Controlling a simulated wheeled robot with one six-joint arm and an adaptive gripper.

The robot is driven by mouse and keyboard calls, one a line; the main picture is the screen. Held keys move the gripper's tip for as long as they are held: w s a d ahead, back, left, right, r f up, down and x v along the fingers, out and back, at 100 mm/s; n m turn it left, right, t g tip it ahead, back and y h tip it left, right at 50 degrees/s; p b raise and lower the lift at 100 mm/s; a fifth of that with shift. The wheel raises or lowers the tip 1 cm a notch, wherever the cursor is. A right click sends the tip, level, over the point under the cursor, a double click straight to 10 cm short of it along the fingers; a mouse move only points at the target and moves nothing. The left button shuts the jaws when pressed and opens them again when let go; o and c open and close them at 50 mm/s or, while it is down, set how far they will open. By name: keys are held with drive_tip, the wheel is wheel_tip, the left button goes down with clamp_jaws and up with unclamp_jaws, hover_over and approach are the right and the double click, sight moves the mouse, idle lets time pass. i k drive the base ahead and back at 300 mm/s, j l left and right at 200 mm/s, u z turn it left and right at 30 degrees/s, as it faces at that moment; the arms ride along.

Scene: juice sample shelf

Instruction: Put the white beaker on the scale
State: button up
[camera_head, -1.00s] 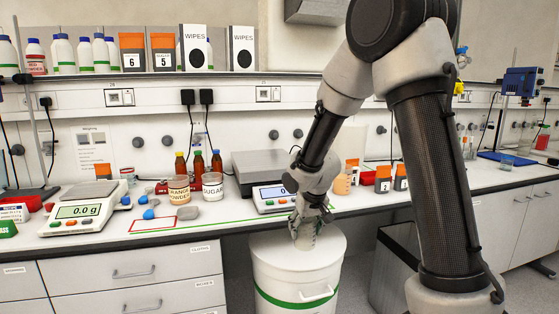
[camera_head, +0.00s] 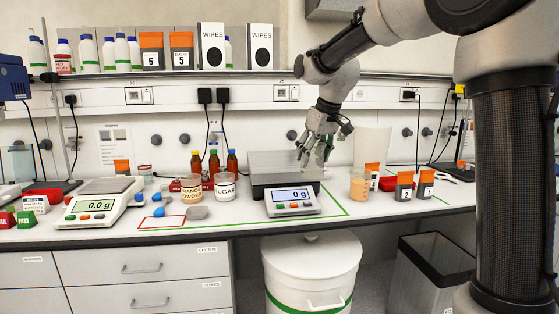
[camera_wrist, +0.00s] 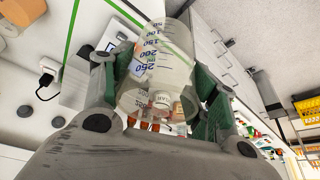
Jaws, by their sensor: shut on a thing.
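My gripper (camera_head: 319,146) is shut on a clear, see-through beaker with blue volume marks; the beaker (camera_wrist: 158,72) fills the space between the fingers in the wrist view. In the head view the beaker (camera_head: 304,152) is faint, and its lower end is hard to make out. It appears over or in front of the large scale's grey plate (camera_head: 268,170); contact cannot be told. That scale's display unit (camera_head: 292,202) stands in front of the plate. A smaller scale (camera_head: 103,201) at the left reads 0.0 g.
Orange and sugar jars (camera_head: 225,187) and capped bottles stand left of the large scale. An orange-filled beaker (camera_head: 359,184), a pale tall container (camera_head: 373,148) and orange-lidded boxes (camera_head: 404,186) stand right. A white drum (camera_head: 311,268) is below the bench edge.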

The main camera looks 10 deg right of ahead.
sight(283, 164)
drive_tip(key=i, duration=1.4)
